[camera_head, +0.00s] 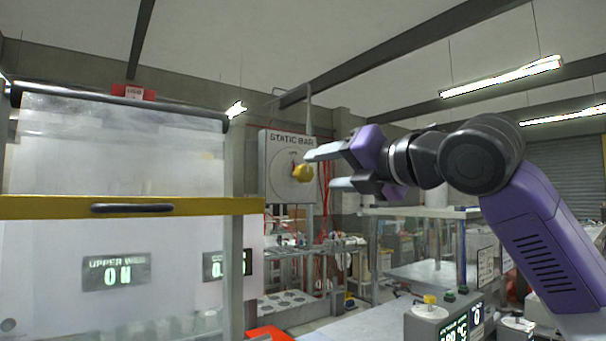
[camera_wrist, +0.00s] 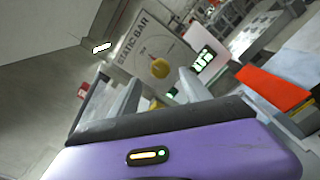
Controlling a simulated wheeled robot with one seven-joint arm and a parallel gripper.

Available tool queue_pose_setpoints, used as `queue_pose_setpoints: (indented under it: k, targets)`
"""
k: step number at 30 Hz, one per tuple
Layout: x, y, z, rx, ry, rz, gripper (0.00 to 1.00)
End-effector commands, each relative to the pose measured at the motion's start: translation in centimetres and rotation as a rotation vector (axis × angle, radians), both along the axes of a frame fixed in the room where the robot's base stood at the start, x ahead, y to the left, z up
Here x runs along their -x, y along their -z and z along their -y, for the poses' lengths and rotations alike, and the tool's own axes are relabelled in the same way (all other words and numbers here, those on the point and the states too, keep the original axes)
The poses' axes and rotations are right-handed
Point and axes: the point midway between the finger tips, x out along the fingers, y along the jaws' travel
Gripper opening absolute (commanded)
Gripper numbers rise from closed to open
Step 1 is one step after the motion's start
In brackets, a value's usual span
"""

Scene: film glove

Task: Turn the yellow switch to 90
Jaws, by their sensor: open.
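The yellow switch (camera_head: 303,172) is a knob on the front of a grey box marked STATIC BAR (camera_head: 290,150), in the middle of the head view. It also shows in the wrist view (camera_wrist: 160,68), beyond the fingers. My gripper (camera_head: 326,168) comes in from the right, with its two pale fingers one above the other and pointing left at the switch. The fingers are apart and hold nothing. The fingertips are close to the switch; I cannot tell whether they touch it. The wrist view shows the switch between the finger directions (camera_wrist: 150,98). The dial marks are too small to read.
A clear-fronted machine with a yellow bar (camera_head: 40,207) and number displays stands at the left. A control box with a small yellow knob (camera_head: 430,300) is at the lower right. A metal table (camera_head: 425,212) stands behind my arm. Red cables hang near the box.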

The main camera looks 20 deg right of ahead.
Motion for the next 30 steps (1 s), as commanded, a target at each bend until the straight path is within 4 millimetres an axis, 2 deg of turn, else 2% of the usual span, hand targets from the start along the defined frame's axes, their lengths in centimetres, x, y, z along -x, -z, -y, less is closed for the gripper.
queue_pose_setpoints:
  k: [5,18,23,30]
  targets:
    - [-0.9,-0.1,-0.3,0.036,0.001,0.01,0.55]
    - [-6.6,-0.1,-2.2,0.032,0.0,0.011,0.55]
    - [-7.4,0.0,-2.4,0.033,0.001,0.012,0.55]
    - [-7.4,0.0,-2.4,0.033,0.001,0.012,0.55]
